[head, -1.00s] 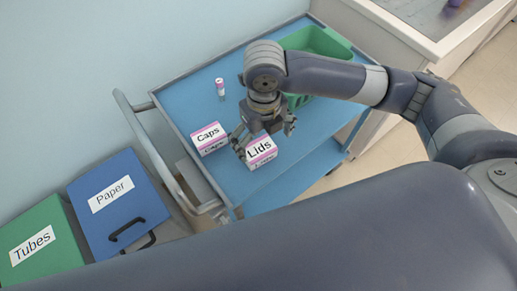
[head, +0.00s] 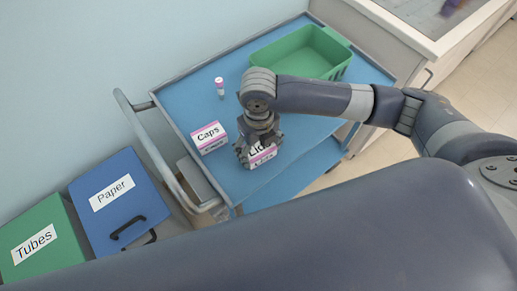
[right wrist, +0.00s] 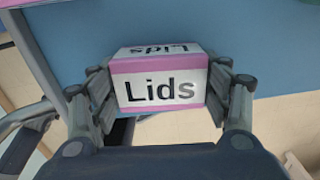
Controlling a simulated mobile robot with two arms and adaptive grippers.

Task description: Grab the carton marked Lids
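The Lids carton (head: 262,157) is a small white box with pink bands on the blue cart top, partly hidden under my right gripper (head: 260,150). In the right wrist view the carton (right wrist: 160,92) sits between the two fingers (right wrist: 162,100), with its label facing the camera. The finger pads lie against its left and right sides, so the gripper looks shut on it. I cannot see the carton lifted off the cart. My left gripper is not in view.
The Caps carton (head: 209,138) stands just left of the Lids carton. A small pink-capped tube (head: 220,87) stands farther back. A green bin (head: 300,52) is at the cart's far end. Blue Paper (head: 140,205) and green Tubes (head: 60,235) boxes are at lower left.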

